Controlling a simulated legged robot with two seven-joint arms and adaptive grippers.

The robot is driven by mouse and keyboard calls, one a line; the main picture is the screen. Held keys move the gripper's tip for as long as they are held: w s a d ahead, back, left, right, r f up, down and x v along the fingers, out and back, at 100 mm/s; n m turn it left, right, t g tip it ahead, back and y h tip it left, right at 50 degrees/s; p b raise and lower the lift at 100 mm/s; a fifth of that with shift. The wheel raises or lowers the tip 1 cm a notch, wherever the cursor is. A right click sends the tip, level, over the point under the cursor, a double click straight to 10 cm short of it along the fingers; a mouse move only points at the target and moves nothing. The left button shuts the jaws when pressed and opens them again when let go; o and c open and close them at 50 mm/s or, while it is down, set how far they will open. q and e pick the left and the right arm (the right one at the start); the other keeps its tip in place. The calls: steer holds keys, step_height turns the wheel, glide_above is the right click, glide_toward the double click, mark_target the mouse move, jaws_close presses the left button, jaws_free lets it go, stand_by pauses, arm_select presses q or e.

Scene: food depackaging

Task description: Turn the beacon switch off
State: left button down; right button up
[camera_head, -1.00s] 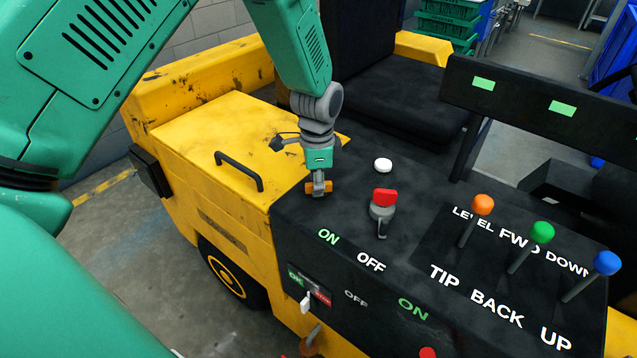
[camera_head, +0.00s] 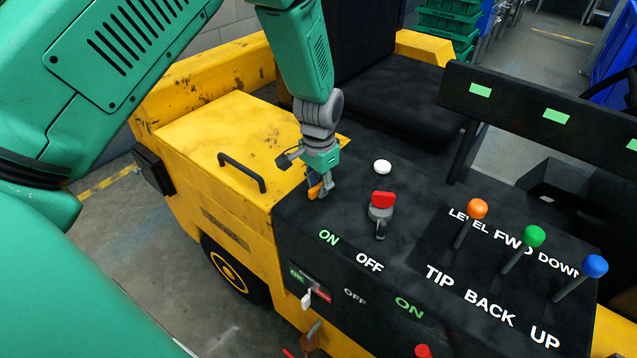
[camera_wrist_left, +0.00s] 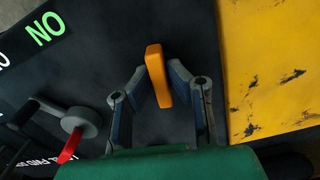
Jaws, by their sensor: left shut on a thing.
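An orange switch handle (camera_head: 314,191) stands on the black console near its left edge, behind the green "ON" label (camera_head: 328,237) and the white "OFF" label (camera_head: 370,261). My left gripper (camera_head: 322,187) reaches down from above and is shut on this handle. In the left wrist view the orange handle (camera_wrist_left: 155,72) sits between the two blue-grey fingers. The base of the handle is partly hidden by the fingers. Which control is the beacon switch is not marked legibly. My right gripper is not in view.
A red-topped knob (camera_head: 382,204) and a white button (camera_head: 382,166) are close to the right of my gripper. Orange (camera_head: 476,208), green (camera_head: 533,236) and blue (camera_head: 594,266) levers stand farther right. The yellow body with a black handle (camera_head: 241,172) lies left.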

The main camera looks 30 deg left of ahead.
arm_select(q)
steer(key=shift+w+r+n, duration=0.25)
steer(key=shift+w+n, duration=0.15)
steer(key=shift+n, duration=0.4)
steer(key=c, duration=1.7)
jaws_free()
steer(key=shift+o, duration=0.7)
steer(key=shift+f, duration=0.15)
steer(key=shift+s, duration=0.1)
